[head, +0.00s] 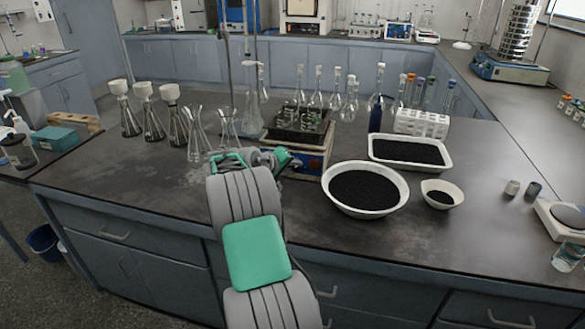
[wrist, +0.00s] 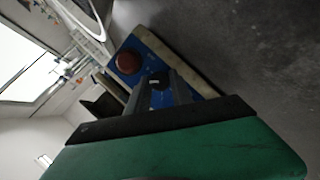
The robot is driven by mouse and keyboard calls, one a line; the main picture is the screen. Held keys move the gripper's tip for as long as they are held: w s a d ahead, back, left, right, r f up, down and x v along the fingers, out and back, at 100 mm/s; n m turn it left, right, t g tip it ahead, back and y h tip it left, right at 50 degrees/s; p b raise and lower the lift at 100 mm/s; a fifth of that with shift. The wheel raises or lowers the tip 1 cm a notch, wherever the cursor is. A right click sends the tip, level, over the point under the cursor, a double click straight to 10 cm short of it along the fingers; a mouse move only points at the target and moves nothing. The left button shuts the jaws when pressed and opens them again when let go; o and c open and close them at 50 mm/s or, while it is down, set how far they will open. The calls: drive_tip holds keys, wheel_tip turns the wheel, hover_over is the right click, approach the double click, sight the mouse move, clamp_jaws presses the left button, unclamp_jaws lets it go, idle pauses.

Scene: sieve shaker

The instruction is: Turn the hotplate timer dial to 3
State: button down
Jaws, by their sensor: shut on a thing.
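The hotplate (head: 312,168) stands on the bench near its front edge, with a blue front panel that also shows turned sideways in the wrist view (wrist: 150,48). A dark dial (wrist: 155,82) with a small white mark sits on this panel. My gripper (wrist: 162,90) is shut on this dial, one finger on either side of it. A dark red round knob (wrist: 128,62) is beside it on the panel, clear of the fingers. In the head view my arm reaches over the bench edge and hides part of the hotplate's front. The dial's numbers are not readable.
Several flasks and a rack stand on and around the hotplate. A round white bowl of black grains (head: 366,190) is close on the right, with a rectangular tray (head: 410,165) behind it. Conical flasks (head: 196,140) stand to the left. The bench front left is clear.

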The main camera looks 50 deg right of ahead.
drive_tip(key=c, duration=1.1)
unclamp_jaws()
drive_tip(key=shift+c, duration=0.2)
drive_tip(key=v, duration=0.7)
drive_tip(key=shift+a+r, duration=0.2)
drive_tip(key=shift+a, duration=0.15)
